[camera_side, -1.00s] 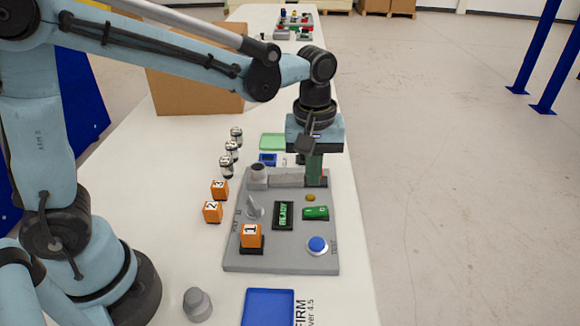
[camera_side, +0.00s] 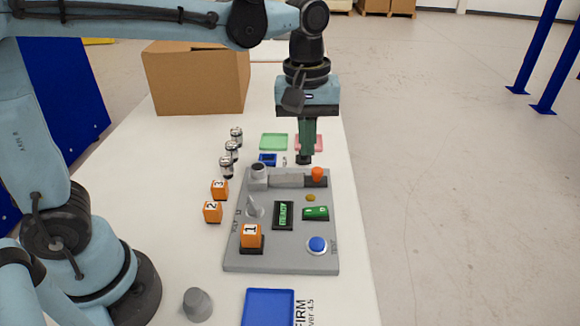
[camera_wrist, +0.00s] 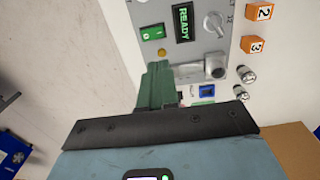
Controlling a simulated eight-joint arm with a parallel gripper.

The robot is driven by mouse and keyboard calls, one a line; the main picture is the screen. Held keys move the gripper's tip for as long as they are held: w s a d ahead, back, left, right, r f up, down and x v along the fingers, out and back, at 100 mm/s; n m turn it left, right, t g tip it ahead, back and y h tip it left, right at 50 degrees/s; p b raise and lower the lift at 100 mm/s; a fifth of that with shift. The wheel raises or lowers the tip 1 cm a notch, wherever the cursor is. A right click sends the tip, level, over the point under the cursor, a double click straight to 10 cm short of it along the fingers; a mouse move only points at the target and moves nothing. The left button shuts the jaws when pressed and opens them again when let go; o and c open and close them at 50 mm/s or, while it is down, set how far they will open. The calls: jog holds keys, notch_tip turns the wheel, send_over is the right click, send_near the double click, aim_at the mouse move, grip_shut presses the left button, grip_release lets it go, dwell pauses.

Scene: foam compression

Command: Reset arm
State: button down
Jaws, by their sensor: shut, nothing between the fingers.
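My gripper (camera_side: 306,160) is shut and empty. It hangs upright above the back right of the grey test panel (camera_side: 265,262), apart from it, behind an orange knob (camera_side: 317,174). In the wrist view its green fingers (camera_wrist: 156,85) are together and cover part of the panel.
Orange blocks 2 (camera_side: 212,212) and 3 (camera_side: 219,190) stand left of the panel, with several small cylinders (camera_side: 231,150) behind. A green tray (camera_side: 273,141) and a pink tray (camera_side: 316,143) lie beyond. A blue tray (camera_side: 268,306) is in front. A cardboard box (camera_side: 198,80) stands at back left.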

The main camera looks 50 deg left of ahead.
jog(key=s+a+f+m+t, duration=0.3)
jog(key=s+a+m+t, duration=0.3)
jog(key=s+a+m, duration=0.1)
jog(key=shift+s+a+f+m, duration=0.25)
jog(key=shift+a+f+m, duration=0.05)
jog(key=shift+a+m, duration=0.4)
jog(key=c, duration=1.7)
grip_release()
jog(key=shift+s+a+f+t, duration=0.1)
jog(key=shift+f+t, duration=0.05)
jog(key=shift+t, duration=0.15)
jog(key=shift+o, duration=1)
jog(key=shift+m, duration=0.3)
jog(key=shift+o, duration=1.3)
jog(key=shift+w+d+r, duration=0.2)
jog(key=shift+w+r, duration=0.05)
jog(key=shift+w, duration=0.05)
jog(key=o, duration=0.3)
jog(key=w+d+m+g, duration=0.1)
jog(key=w+d+r+m+g, duration=0.1)
jog(key=w+d+m+g, duration=0.1)
jog(key=w+m, duration=0.1)
jog(key=shift+w+d+r, duration=0.1)
jog(key=shift+d+r, duration=0.3)
jog(key=m+g, duration=0.4)
jog(key=m, duration=0.1)
send_over(316, 210)
jog(key=f, duration=0.2)
notch_tip(316, 210, down, 12)
jog(key=shift+r, duration=0.15)
